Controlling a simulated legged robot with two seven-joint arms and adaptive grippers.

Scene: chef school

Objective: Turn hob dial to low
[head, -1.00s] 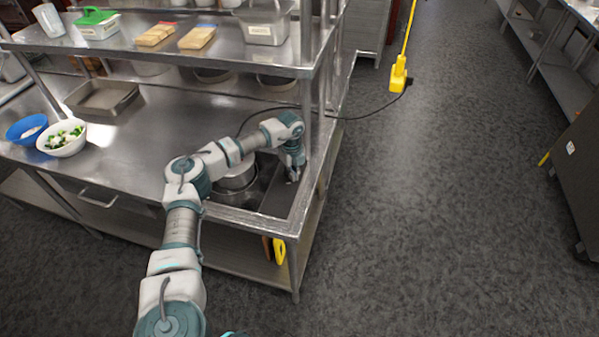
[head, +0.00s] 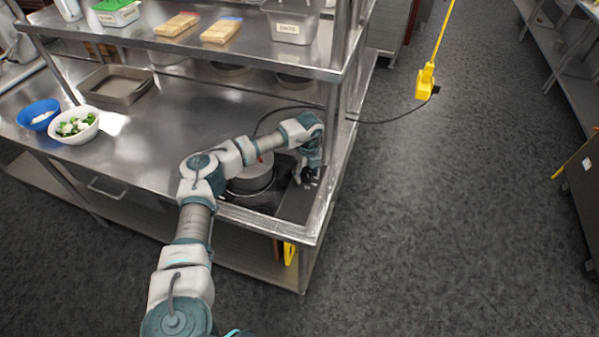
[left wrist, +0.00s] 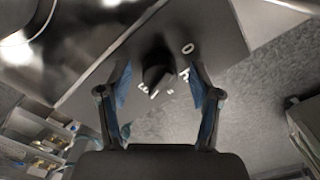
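The hob dial (left wrist: 157,68) is a dark knob with white letters around it on the hob's dark front panel (left wrist: 205,30). My left gripper (left wrist: 158,80) is open, with one blue-padded finger on each side of the dial. I cannot tell whether the fingers touch it. In the head view my left gripper (head: 306,178) points down over the right part of the hob, and the dial is hidden behind it. The hob (head: 295,206) is set into the right end of the steel counter. My right gripper is not in view.
A steel pot (head: 252,180) stands on the hob just left of my gripper. A black cable (head: 380,122) runs from the counter to a yellow socket box (head: 426,82). A shelf (head: 200,45) overhangs the counter's back.

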